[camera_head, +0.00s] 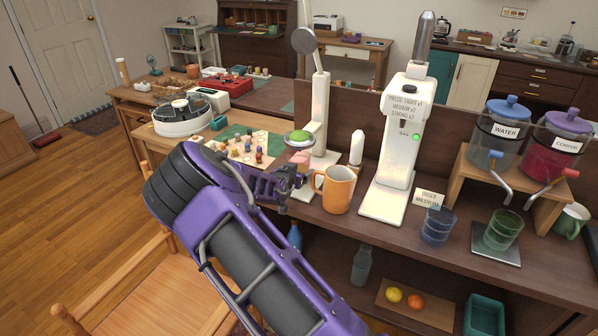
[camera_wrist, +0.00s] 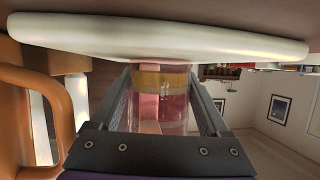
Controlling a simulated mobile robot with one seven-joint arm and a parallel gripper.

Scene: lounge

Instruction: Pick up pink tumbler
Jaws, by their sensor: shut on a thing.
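The pink tumbler (camera_wrist: 160,112) is see-through and stands between the two dark fingers of my gripper (camera_wrist: 162,105) in the wrist view. A yellow-orange band shows near its end by the white plate (camera_wrist: 160,36). My gripper is shut on it. The wrist picture seems to be upside down; I cannot tell whether the tumbler touches the plate. In the head view the tumbler (camera_head: 300,157) is a small pink patch beside my gripper (camera_head: 288,182), partly hidden by it.
An orange mug (camera_head: 338,190) stands close to the right of my gripper. Behind is a white stand (camera_head: 320,110). Further right are a white dispenser (camera_head: 400,135), a blue tumbler (camera_head: 437,225) and a green tumbler (camera_head: 502,230). Small bottles stand on a board to the left.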

